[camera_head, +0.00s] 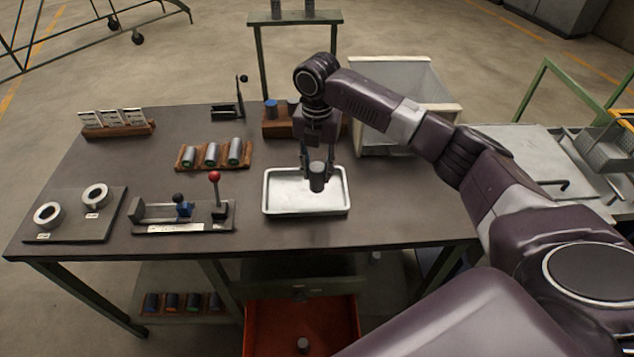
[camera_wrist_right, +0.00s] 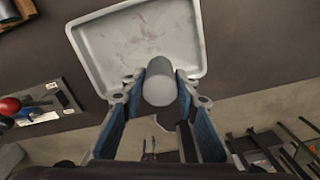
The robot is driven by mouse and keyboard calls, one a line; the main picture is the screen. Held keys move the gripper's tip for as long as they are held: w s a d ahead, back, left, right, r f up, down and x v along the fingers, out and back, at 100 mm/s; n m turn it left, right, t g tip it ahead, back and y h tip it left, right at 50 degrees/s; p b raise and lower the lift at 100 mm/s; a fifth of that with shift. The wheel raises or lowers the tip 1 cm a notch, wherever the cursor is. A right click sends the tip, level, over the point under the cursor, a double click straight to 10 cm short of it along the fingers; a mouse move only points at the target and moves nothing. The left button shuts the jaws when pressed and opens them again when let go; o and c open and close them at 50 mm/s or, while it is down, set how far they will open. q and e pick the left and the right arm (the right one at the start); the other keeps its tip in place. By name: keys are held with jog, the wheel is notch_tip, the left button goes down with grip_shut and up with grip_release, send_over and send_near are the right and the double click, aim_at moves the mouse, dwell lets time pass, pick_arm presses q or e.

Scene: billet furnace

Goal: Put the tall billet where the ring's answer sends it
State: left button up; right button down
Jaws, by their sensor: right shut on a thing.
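A dark grey cylindrical billet (camera_head: 317,178) is held upright between the fingers of my right gripper (camera_head: 318,163). In the right wrist view the billet (camera_wrist_right: 159,82) sits between the two blue-padded fingers (camera_wrist_right: 160,95). The billet is over the pale metal tray (camera_head: 277,206); I cannot tell whether it touches the tray floor. The tray (camera_wrist_right: 112,55) looks otherwise empty. Two pale rings (camera_head: 47,214) (camera_head: 95,195) lie on a plate at the table's left. My left gripper is not in view.
A fixture with a red-knobbed lever (camera_head: 220,210) stands left of the tray. A wooden rack (camera_head: 213,157) holds several billets. A card holder (camera_head: 118,130) stands at the back left. A wooden block (camera_head: 277,128) with a blue-topped piece and a pale bin (camera_head: 390,75) stand behind. A red drawer (camera_head: 270,330) is below.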

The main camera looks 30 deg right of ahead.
aim_at(317, 186)
jog(key=shift+w+f, duration=0.1)
jog(key=shift+f, duration=0.6)
notch_tip(317, 186, down, 4)
jog(key=shift+r+p, duration=0.1)
jog(key=shift+p, duration=0.45)
jog(key=shift+f, duration=0.35)
jog(key=c, duration=1.5)
grip_release()
jog(key=shift+f, duration=0.1)
